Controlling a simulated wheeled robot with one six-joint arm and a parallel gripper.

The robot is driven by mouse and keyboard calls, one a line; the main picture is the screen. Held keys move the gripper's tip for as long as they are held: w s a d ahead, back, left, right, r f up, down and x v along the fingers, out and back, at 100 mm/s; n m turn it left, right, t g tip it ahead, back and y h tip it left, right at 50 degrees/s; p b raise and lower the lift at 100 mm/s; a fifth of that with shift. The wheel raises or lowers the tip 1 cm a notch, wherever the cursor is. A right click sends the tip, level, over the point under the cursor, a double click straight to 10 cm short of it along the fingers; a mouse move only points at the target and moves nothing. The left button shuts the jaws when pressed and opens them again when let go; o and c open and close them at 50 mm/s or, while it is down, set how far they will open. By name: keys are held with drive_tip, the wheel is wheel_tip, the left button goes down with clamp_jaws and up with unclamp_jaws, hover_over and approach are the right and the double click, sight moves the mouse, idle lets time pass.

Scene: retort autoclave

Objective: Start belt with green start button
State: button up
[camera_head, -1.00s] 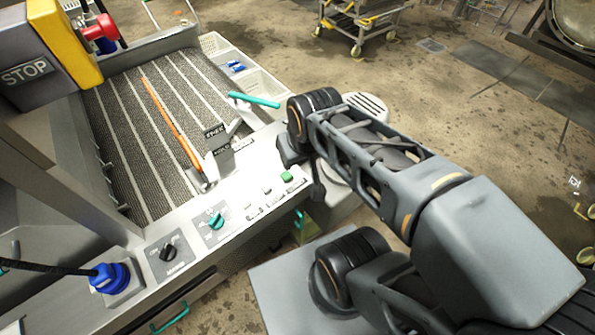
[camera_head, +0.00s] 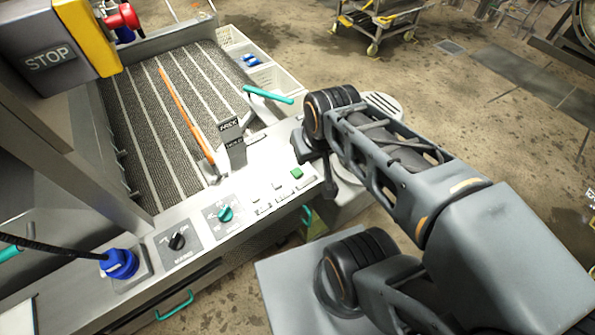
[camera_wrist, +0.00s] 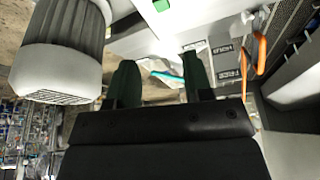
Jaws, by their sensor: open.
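The green start button (camera_head: 296,173) is a small green square on the pale control panel (camera_head: 246,190), at its right end in the head view. A green square button (camera_wrist: 161,5) also shows at the top edge of the wrist view. My gripper (camera_wrist: 158,68) shows two dark green fingers, apart and with nothing between them. In the head view the gripper end of my arm is beside the panel's right end, mostly hidden behind my wrist. No contact with the button shows. The ribbed belt (camera_head: 150,125) lies behind the panel.
A teal lever (camera_head: 268,95) and a dark label bracket (camera_head: 232,142) stand behind the button. An orange rod (camera_head: 187,122) lies along the belt. A teal knob (camera_head: 225,213), black knob (camera_head: 177,241) and blue plug (camera_head: 119,263) are to the left. A STOP box (camera_head: 50,60) is at upper left.

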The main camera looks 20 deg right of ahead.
clamp_jaws()
idle(1.4)
